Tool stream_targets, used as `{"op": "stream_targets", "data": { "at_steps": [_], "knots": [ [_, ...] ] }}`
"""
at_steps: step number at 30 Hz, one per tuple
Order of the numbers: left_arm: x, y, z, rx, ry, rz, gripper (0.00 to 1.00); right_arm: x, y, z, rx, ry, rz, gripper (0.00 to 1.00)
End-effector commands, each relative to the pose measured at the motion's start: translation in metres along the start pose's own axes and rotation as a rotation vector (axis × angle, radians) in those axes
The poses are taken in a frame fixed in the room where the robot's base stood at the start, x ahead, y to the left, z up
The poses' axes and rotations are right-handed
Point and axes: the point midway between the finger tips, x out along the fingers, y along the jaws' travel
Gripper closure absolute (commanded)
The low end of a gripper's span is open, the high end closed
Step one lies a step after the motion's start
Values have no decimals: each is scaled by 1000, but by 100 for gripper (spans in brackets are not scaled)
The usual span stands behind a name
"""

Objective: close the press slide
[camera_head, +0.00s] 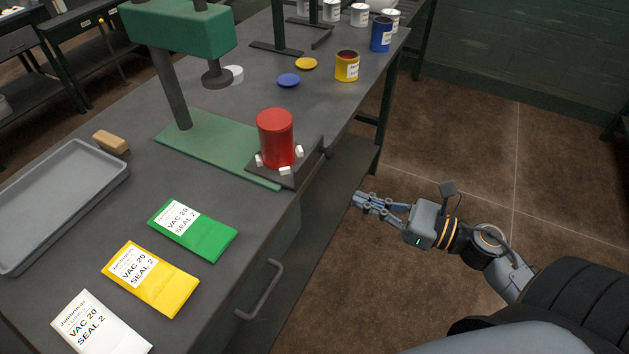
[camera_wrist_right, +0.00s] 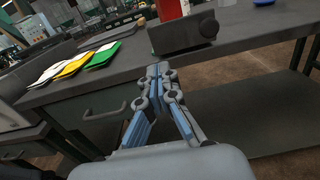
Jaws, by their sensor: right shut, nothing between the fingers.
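The press (camera_head: 178,30) is green and stands on a green base plate on the bench. Its slide (camera_head: 287,176) is a dark plate pulled out toward the bench's front edge. A red can (camera_head: 275,138) stands upright on the slide between small white blocks. In the right wrist view the slide's dark front face (camera_wrist_right: 184,34) is ahead of the fingers, with the can's red lower part (camera_wrist_right: 170,8) above it. My right gripper (camera_head: 358,199) is shut and empty, off the bench's front side, apart from the slide. It also shows in the right wrist view (camera_wrist_right: 158,70). My left gripper is not in view.
Green (camera_head: 192,230), yellow (camera_head: 150,278) and white (camera_head: 100,325) packets lie on the bench near a grey tray (camera_head: 60,195). A drawer handle (camera_head: 262,290) sticks out below. A yellow can (camera_head: 346,66) and blue can (camera_head: 381,34) stand farther back. Floor beside the bench is clear.

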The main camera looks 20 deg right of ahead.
Motion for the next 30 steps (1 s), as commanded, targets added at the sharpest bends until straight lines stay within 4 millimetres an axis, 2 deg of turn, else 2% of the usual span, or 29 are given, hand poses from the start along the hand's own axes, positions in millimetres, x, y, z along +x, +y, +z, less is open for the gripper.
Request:
{"op": "stream_targets", "data": {
  "at_steps": [1,9,15,21,30],
  "knots": [
    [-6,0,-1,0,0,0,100,12,0,5,-2,-4,2,100],
    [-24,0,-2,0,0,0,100,70,-1,5,1,-4,-1,100],
    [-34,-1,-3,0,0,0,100,100,-1,3,4,-3,-2,100],
    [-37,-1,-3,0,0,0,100,111,-1,1,5,-1,-2,100],
    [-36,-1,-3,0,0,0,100,111,-1,0,5,-1,-3,100]
  ]
}}
